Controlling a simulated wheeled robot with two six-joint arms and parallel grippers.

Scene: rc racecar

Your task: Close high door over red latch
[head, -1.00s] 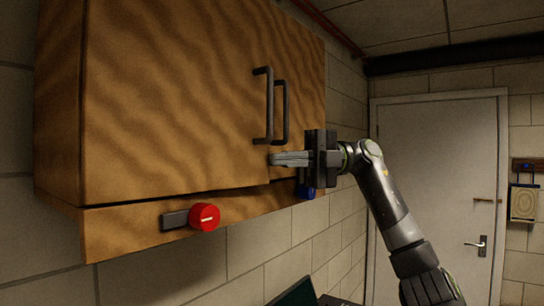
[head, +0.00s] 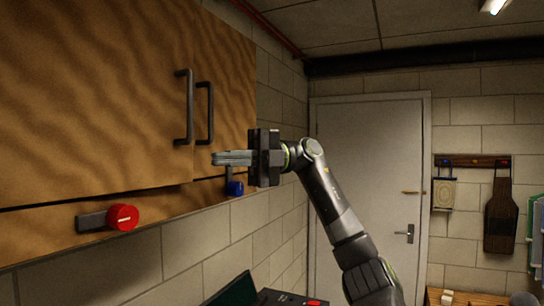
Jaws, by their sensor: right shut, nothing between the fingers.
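The wooden high door (head: 90,100) over the red latch (head: 122,217) fills the left side, with a dark bar handle (head: 187,107) near its right edge. It looks shut or nearly shut; a small step shows at its right edge, and I cannot tell if it is flush. The red latch has a round knob on a dark bar, on the strip below the door. My right gripper (head: 217,158) is shut and empty, pointing left, just below and right of the handles, in front of the neighbouring door. I cannot tell if it touches that door. My left gripper is out of view.
The neighbouring wooden door (head: 233,80) has its own dark handle (head: 207,112). A blue latch (head: 235,187) sits below it, partly hidden by my gripper. A white room door (head: 370,170) stands behind my right arm. Dark equipment (head: 235,292) lies below the cabinet.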

